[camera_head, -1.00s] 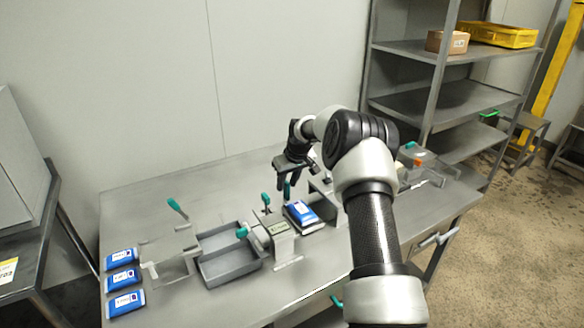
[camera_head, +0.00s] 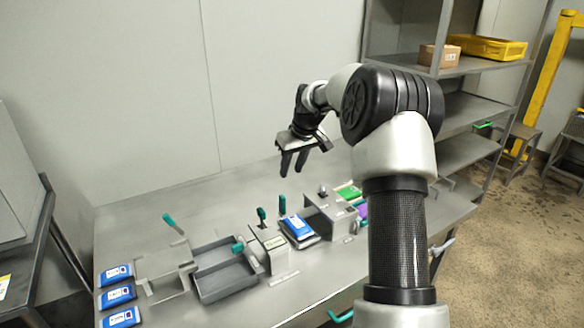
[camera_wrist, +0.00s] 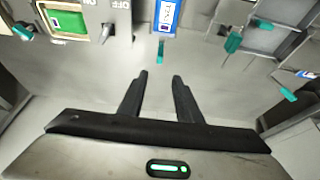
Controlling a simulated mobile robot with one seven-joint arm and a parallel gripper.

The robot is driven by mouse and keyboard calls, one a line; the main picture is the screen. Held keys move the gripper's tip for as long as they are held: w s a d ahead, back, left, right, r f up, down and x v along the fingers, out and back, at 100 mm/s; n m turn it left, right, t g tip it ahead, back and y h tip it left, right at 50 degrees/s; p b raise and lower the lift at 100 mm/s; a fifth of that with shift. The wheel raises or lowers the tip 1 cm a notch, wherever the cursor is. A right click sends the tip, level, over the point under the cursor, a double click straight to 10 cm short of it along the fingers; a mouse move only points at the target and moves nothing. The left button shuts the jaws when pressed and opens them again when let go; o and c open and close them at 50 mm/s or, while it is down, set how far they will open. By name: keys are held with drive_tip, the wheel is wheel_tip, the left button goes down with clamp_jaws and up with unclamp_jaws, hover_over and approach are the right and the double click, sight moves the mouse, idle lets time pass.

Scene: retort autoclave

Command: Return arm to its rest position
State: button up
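My gripper (camera_head: 294,163) hangs above the back part of the steel table (camera_head: 240,192), with its fingers pointing down. In the wrist view its two fingers (camera_wrist: 160,78) are apart with nothing between them. The blue and white pouch (camera_head: 297,227) lies below it on a small stand, and it also shows in the wrist view (camera_wrist: 166,18) ahead of the fingertips. My arm reaches in from the lower right and hides part of the table's right side.
A grey tray (camera_head: 222,268) and several blue pouches (camera_head: 117,295) are at the table's left. A grey box with a green panel (camera_head: 347,191) stands right of the pouch. Teal-handled levers (camera_head: 283,203) stick up. A shelf rack (camera_head: 470,64) stands behind right. Space above the table is open.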

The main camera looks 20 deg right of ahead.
drive_tip(key=s+a+r+p, duration=0.2)
drive_tip(key=s+a+r, duration=0.1)
drive_tip(key=s+r, duration=0.3)
drive_tip(key=s+a+r+h+p, duration=0.1)
drive_tip(key=s+a+r, duration=0.2)
drive_tip(key=s+r, duration=0.25)
drive_tip(key=s+a+r+p, duration=0.2)
drive_tip(key=s+a+r, duration=0.25)
drive_tip(key=r, duration=0.25)
drive_tip(key=s+a+r+m+p, duration=0.1)
drive_tip(key=s+p, duration=0.1)
drive_tip(key=s, duration=1.1)
drive_tip(key=s+a+r+m+t+p, duration=0.1)
drive_tip(key=s+a+r+p, duration=0.1)
drive_tip(key=s, duration=1.1)
drive_tip(key=shift+p, duration=0.45)
